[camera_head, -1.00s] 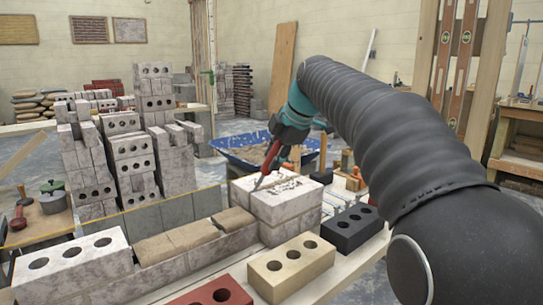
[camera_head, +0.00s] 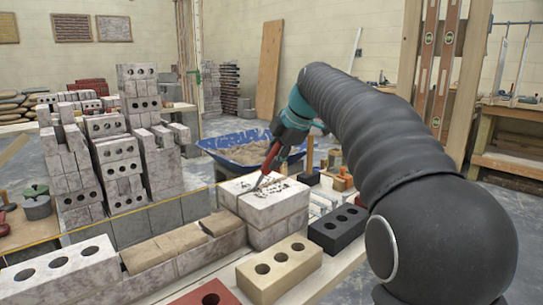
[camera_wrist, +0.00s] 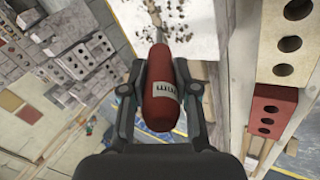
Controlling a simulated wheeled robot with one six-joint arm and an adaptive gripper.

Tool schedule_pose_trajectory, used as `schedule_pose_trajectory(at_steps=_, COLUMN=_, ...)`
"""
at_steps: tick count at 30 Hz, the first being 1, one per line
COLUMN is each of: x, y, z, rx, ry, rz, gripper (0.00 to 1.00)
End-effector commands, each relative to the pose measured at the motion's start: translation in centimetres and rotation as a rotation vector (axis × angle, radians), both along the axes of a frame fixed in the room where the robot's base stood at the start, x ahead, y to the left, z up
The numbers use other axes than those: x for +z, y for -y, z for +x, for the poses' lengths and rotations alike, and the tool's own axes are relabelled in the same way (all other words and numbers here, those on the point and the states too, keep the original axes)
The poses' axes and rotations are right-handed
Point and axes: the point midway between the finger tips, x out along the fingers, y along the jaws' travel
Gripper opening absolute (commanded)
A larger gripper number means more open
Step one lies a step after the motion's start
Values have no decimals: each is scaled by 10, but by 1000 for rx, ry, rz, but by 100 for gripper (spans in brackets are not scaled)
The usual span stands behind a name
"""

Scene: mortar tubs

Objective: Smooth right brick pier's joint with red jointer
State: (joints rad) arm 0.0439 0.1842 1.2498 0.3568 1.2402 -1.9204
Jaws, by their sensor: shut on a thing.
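The right brick pier (camera_head: 278,232) is a short stack of pale bricks at the right end of the low wall in the head view. Its top has dark, speckled mortar marks. My gripper (camera_head: 270,150) is above the pier, shut on the red jointer (camera_head: 271,158). The jointer slants down to the left, with its thin metal end over the pier's top. I cannot tell whether that end touches. In the wrist view, both fingers of my gripper (camera_wrist: 159,72) clasp the red handle of the jointer (camera_wrist: 158,100), which bears a white label. The pier top (camera_wrist: 205,25) shows beyond it.
Brown-topped bricks (camera_head: 165,244) join the pier to a white holed brick (camera_head: 60,272) at the left. A black brick (camera_head: 338,229), a cream brick (camera_head: 279,268) and a red brick (camera_head: 212,294) stand in front. A blue mortar tub (camera_head: 240,150) is behind.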

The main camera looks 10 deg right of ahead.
Motion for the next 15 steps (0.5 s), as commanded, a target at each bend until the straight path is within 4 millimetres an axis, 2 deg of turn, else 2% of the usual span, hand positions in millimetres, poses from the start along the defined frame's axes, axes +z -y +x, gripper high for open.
schedule_pose_trajectory(at_steps=15, x=1, y=20, z=13, rx=-2, ry=-1, rz=-2, gripper=0)
